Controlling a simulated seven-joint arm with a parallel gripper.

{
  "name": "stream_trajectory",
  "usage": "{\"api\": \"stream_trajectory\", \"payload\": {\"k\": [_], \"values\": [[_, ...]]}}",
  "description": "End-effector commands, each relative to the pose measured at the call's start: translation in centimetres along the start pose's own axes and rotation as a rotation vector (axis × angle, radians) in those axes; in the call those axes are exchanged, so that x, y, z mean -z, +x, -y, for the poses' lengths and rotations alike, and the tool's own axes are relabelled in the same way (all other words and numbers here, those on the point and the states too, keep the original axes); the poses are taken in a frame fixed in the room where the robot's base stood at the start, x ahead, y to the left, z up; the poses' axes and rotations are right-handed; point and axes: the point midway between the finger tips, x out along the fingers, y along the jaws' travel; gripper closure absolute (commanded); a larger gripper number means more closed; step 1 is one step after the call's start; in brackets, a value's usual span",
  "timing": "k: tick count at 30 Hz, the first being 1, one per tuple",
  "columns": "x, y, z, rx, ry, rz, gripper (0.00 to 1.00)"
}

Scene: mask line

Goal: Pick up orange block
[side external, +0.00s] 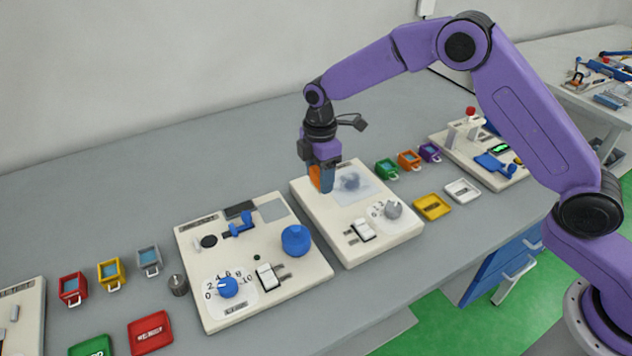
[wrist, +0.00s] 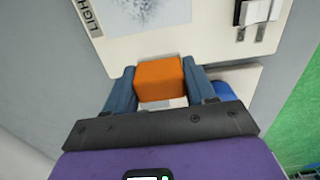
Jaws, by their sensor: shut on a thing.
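The orange block (wrist: 160,78) sits between the two blue fingers of my gripper (wrist: 160,88) in the wrist view. In the side external view, the orange block (side external: 315,177) shows at the fingertips, partly covered by a finger. My gripper (side external: 322,178) is shut on it and points down beside the left edge of the right cream panel. I cannot tell how far the block is above the surface.
The right cream panel (side external: 335,230) carries a grey knob (side external: 392,209) and a white switch (side external: 363,230). The left cream panel (side external: 205,265) has a round blue button (side external: 296,240) and a blue dial (side external: 228,288). Small coloured bins and trays line the grey table (side external: 130,200). The back of the table is clear.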

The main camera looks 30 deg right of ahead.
Motion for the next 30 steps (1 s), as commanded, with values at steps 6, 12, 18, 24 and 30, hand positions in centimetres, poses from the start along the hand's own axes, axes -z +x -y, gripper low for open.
{"api": "stream_trajectory", "payload": {"k": [6, 12, 18, 24, 30], "values": [[-1.2, -4.1, 3.0, -0.004, 0.0, -0.002, 0.74], [-2.7, -6.2, 6.5, -0.003, 0.001, -0.002, 0.74], [-3.9, -7.6, 9.6, -0.003, 0.0, -0.002, 0.74], [-4.6, -8.4, 11.4, -0.002, 0.0, -0.001, 0.74], [-4.8, -8.7, 12.0, -0.001, 0.001, -0.001, 0.74]]}}
